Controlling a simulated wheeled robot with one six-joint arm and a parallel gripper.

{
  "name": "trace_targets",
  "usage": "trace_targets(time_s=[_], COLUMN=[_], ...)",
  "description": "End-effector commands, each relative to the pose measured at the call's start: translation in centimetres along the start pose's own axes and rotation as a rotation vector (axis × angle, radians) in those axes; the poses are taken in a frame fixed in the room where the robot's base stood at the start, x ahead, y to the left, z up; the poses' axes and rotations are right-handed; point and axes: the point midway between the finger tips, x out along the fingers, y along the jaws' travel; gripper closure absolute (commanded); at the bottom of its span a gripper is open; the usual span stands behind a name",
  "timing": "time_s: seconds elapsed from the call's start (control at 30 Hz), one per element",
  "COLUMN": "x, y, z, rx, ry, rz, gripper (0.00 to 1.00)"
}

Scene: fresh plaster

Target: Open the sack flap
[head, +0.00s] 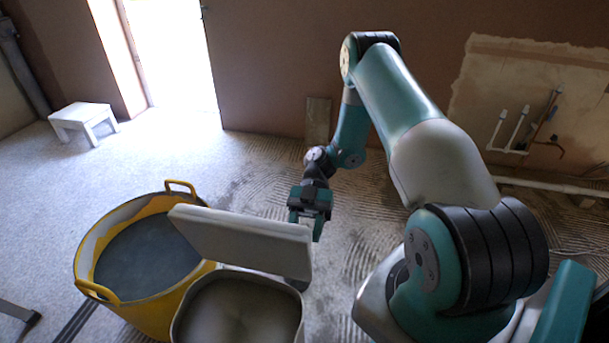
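The sack (237,277) is a grey, rounded, box-like container at the bottom of the head view, cut off by the lower edge. Its flap (240,242) is a thick pale slab standing raised along the sack's far side, so the pale hollow inside shows. My gripper (307,222) points down just beyond the flap's right end. Its two teal fingers are apart with nothing seen between them. The flap's edge lies close to the fingers in the picture; whether they touch cannot be told.
A yellow tub (150,311) with dark grey contents stands left of the sack. A white step stool (83,122) is at the far left near a bright doorway. Pipes (550,185) run along the right wall. The ridged floor behind my gripper is mostly clear.

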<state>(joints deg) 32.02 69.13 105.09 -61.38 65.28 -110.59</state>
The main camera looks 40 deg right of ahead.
Motion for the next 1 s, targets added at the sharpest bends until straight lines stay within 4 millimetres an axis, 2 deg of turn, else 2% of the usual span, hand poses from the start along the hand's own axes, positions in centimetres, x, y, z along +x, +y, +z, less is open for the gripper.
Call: trace_targets(time_s=[0.03, 0.4, 0.63, 1.0], x=[-0.8, -3.7, -4.5, -4.5], y=[-0.3, -1.0, -1.1, -1.0], z=[-4.3, -13.6, -16.2, -16.4], rx=[-0.066, -0.065, -0.06, -0.062], ry=[0.038, 0.039, 0.038, 0.038], rz=[-0.015, -0.011, -0.012, -0.011], gripper=[0.6, 0.6, 0.6, 0.6])
